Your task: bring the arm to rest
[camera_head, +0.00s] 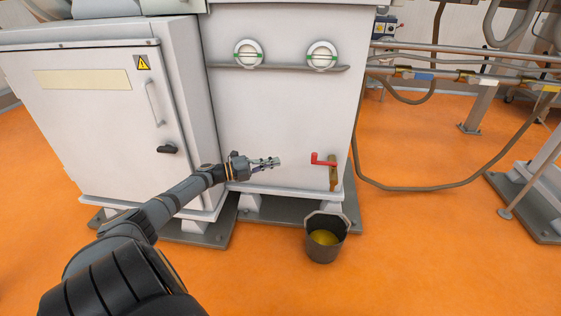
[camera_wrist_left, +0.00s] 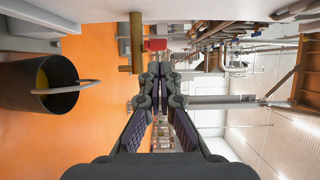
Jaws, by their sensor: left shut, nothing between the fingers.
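My left arm reaches in from the lower left of the head view. Its gripper (camera_head: 268,163) is in front of the lower part of the white machine housing (camera_head: 285,115), left of the red valve handle (camera_head: 322,159). In the left wrist view the gripper (camera_wrist_left: 159,70) has its fingertips together with nothing between them. The red handle (camera_wrist_left: 155,44) and the brass pipe (camera_wrist_left: 137,42) show just beyond the tips there, apart from them as far as I can tell. My right gripper is not in view.
A dark bucket (camera_head: 326,249) with yellow contents stands on the orange floor below the brass pipe (camera_head: 333,178). A white cabinet (camera_head: 100,120) with a handle stands at the left. A hose (camera_head: 430,188) hangs at the right. The front floor is clear.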

